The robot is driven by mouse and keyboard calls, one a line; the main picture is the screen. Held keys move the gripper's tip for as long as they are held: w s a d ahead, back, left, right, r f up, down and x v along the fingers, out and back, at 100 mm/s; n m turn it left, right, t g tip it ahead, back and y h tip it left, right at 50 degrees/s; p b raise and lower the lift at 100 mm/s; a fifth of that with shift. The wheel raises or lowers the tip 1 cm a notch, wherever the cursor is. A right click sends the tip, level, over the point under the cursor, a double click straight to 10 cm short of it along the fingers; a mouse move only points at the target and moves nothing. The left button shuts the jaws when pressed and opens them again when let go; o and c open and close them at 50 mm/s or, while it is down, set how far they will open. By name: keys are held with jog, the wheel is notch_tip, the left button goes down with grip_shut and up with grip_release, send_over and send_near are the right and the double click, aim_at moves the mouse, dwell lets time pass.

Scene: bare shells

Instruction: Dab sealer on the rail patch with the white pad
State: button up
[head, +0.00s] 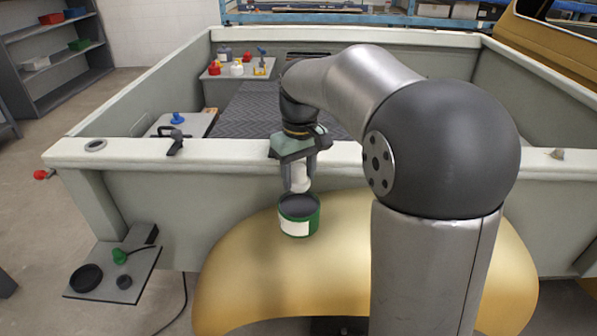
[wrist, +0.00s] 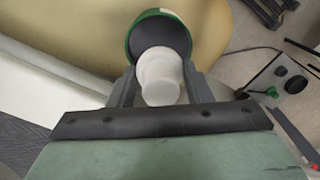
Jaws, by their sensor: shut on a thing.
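My gripper (head: 299,176) is shut on the white pad (head: 300,184), which is a pale, rounded piece pointing down between the fingers. The pad also shows in the wrist view (wrist: 160,75). Below it, a green tin (head: 299,216) with a pale label and a dark inside stands on the gold fender. In the wrist view the pad lies in front of the tin's dark opening (wrist: 160,33); I cannot tell whether it touches the contents. The pale top rail (head: 225,148) runs behind my gripper. I cannot make out the patch on it.
A black clamp (head: 175,142) and a ring (head: 95,145) sit on the rail at left. A grey side shelf (head: 105,282) at lower left holds a black dish and a green-knobbed thing. A tray (head: 238,72) inside the bed holds several red, white and yellow items.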

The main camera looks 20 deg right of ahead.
aim_at(299, 207)
jog(key=shift+d+f+b, duration=0.1)
jog(key=shift+f+b, duration=2)
jog(key=shift+f, duration=0.7)
jog(key=shift+f, duration=0.6)
jog(key=shift+r, duration=0.1)
jog(key=shift+r+p, duration=2.7)
jog(key=shift+r, duration=0.75)
